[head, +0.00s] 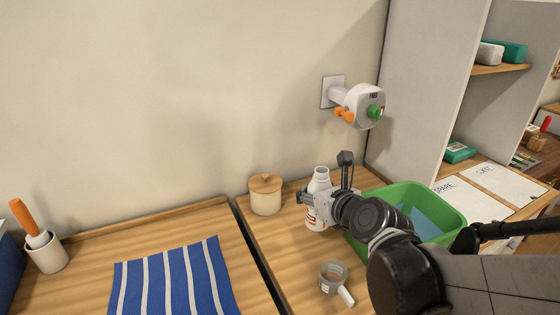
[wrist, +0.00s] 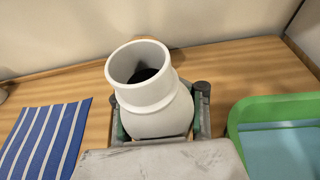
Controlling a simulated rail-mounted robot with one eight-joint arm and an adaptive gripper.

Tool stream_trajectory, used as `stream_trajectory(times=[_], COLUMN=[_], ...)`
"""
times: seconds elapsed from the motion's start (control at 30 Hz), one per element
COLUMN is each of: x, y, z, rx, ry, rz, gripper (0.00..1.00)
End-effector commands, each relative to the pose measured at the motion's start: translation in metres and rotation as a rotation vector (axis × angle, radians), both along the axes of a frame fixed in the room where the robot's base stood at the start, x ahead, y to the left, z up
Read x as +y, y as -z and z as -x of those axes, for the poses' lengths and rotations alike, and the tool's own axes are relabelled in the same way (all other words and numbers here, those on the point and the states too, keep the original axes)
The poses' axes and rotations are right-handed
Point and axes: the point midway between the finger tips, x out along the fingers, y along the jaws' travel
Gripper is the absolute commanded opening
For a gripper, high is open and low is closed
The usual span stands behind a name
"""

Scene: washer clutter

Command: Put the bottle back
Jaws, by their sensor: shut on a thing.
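A white bottle (head: 319,184) with an open neck and red markings stands about upright at the right worktop. It also shows close up in the wrist view (wrist: 152,100), where I look down into its dark mouth. My gripper (head: 316,200) is shut on the bottle, with one finger on each side of its body; the fingers also show in the wrist view (wrist: 160,122). I cannot tell whether the bottle's base touches the worktop.
A green bin (head: 452,205) stands right of the bottle. A lidded canister (head: 265,194) is to its left, and a small grey cup (head: 333,277) is in front. A blue striped cloth (head: 175,280) lies further left. A wall dispenser (head: 365,105) hangs above.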

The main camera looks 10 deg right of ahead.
Motion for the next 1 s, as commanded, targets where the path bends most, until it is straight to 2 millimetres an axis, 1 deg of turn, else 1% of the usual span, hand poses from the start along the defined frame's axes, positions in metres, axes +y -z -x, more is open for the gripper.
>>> stream_trajectory(times=[0.03, 0.4, 0.6, 0.7, 0.83, 1.0], x=[-0.001, -0.008, -0.012, -0.013, -0.013, -0.013], y=[0.005, 0.033, 0.046, 0.05, 0.054, 0.075], z=[-0.007, -0.054, -0.076, -0.081, -0.084, -0.084], rx=[0.0, 0.0, 0.0, 0.0, 0.0, 0.0], ry=[0.001, 0.0, 0.0, 0.0, -0.001, -0.001], rz=[-0.001, -0.001, -0.001, -0.001, 0.0, 0.0], gripper=[0.0, 0.0, 0.0, 0.0, 0.0, 0.0])
